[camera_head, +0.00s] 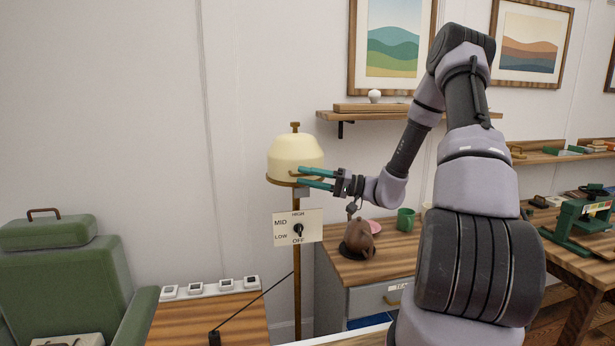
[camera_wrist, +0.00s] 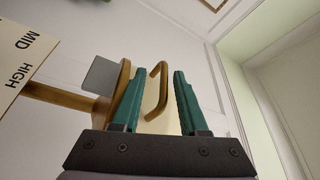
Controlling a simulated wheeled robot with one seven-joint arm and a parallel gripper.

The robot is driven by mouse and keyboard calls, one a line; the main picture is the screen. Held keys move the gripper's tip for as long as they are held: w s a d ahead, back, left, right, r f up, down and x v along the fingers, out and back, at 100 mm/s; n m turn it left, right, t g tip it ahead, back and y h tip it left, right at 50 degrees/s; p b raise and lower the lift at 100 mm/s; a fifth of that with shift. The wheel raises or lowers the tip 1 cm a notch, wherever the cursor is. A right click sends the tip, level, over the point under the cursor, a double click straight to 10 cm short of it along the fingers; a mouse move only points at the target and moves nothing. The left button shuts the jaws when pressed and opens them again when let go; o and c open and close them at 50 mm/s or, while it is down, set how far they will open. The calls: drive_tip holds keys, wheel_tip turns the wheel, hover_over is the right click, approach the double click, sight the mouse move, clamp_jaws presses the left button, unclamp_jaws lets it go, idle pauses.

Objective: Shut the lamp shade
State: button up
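The lamp shade (camera_head: 295,155) is a cream dome with a brass knob on top, on a brown stand, over a brown ring (camera_head: 276,182). I cannot tell how far it is open. My gripper (camera_head: 302,177) has green fingers, spread apart, at the shade's lower right edge. In the wrist view, a bronze C-shaped handle (camera_wrist: 161,72) shows between the open fingers of my gripper (camera_wrist: 158,75). The cream shade (camera_wrist: 150,105) is partly hidden behind the fingers. I cannot tell whether a finger touches the handle.
A dial panel (camera_head: 283,228) marked OFF, LOW, MID and HIGH is on the stand below the shade. A desk (camera_head: 345,270) at right holds a brown pot (camera_head: 357,240) and green mug (camera_head: 405,219). A green chair (camera_head: 60,270) stands left. A shelf (camera_head: 350,115) hangs behind.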

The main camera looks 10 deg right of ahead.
drive_tip(key=v, duration=1)
drive_tip(key=shift+s+d, duration=0.15)
drive_tip(key=shift+d, duration=0.2)
drive_tip(key=s+a+r+g+h, duration=0.7)
drive_tip(key=s+a+h, duration=0.15)
drive_tip(key=s, duration=0.35)
drive_tip(key=s+d+r+m+t+h, duration=0.3)
drive_tip(key=s+r+t+h, duration=0.4)
drive_tip(key=s+r, duration=0.3)
drive_tip(key=shift+s+r+m+h, duration=0.25)
drive_tip(key=shift+r+m+h, duration=0.55)
drive_tip(key=shift+r, duration=0.45)
